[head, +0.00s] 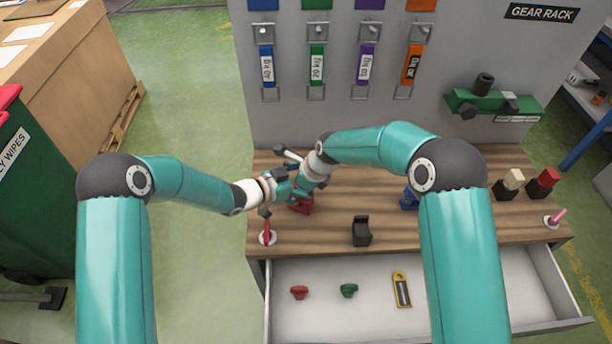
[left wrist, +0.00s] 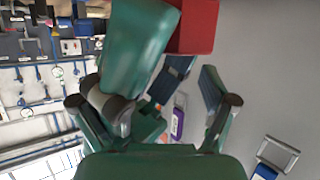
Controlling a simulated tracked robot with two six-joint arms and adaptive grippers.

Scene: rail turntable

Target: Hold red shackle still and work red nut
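My left gripper (head: 272,188) and my right gripper (head: 293,180) are close together over the left part of the wooden bench top, overlapping in the head view. A red part (head: 301,206) on the bench shows just below them and is mostly hidden; I cannot tell whether it is the shackle. A slim red piece (head: 267,231) stands upright on a white disc near the front left edge. In the left wrist view, a green finger (left wrist: 212,95) of my left gripper shows at right, with a red block (left wrist: 195,28) above. Neither gripper's hold is clear.
The open drawer (head: 330,325) holds a red knob-like part (head: 299,292), a green one (head: 349,290) and a yellow-edged tool (head: 402,289). A black holder (head: 361,232) and a blue part (head: 409,199) stand on the bench. The grey panel (head: 430,110) rises behind.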

